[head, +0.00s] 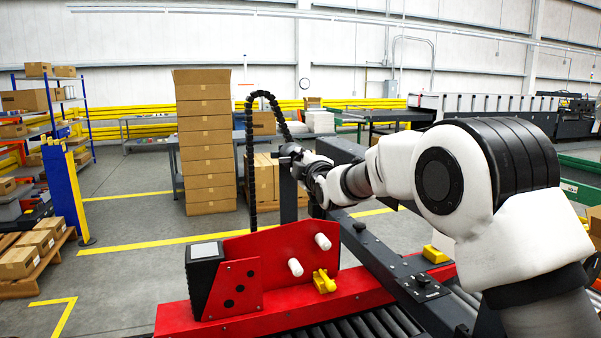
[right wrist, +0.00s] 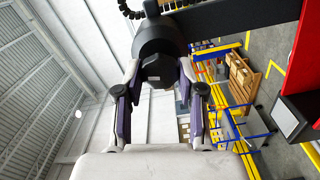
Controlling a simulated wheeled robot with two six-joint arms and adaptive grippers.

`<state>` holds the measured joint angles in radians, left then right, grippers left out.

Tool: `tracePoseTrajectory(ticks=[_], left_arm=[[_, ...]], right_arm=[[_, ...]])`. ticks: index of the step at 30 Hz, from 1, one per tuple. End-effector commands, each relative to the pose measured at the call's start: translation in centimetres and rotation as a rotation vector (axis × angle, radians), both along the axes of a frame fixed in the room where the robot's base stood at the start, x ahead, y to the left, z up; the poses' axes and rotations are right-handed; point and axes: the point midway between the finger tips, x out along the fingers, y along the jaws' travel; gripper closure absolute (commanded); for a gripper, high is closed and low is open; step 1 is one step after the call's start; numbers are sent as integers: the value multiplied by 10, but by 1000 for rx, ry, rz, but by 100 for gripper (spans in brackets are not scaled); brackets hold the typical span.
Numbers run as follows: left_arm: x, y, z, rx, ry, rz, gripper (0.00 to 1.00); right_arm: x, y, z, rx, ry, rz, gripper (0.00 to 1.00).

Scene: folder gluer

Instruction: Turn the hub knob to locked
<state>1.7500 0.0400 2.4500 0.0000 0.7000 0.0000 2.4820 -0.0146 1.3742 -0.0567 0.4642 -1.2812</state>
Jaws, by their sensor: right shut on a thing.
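The hub knob (right wrist: 158,72) is a dark, faceted piece at the front of a round black hub (right wrist: 160,38) in the right wrist view. My right gripper (right wrist: 160,80) has one finger on each side of the knob and is shut on it. In the head view my right gripper (head: 306,166) reaches from the right to the dark hub (head: 288,150), at the end of a black arm above the red machine. The gripper largely hides the knob there. I cannot read any lock mark on it. My left gripper is not in view.
A black cable chain (head: 250,150) arches beside the hub. Behind is a tall stack of cartons (head: 206,140).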

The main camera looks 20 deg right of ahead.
Motion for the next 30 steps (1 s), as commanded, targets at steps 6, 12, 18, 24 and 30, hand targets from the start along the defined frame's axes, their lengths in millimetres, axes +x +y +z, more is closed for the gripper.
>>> tracePoseTrajectory(ticks=[6, 12, 18, 24, 30], left_arm=[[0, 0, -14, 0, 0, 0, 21], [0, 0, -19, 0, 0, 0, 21], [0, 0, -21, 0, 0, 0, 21], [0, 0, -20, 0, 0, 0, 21], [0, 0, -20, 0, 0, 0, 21]], right_arm=[[0, 0, -3, -138, -6, 0, 96], [0, 0, -2, -214, -7, 0, 96], [0, 0, -2, -242, -7, 0, 96], [0, 0, -1, -245, -7, 0, 96], [0, 0, -2, -244, -7, 0, 47]])
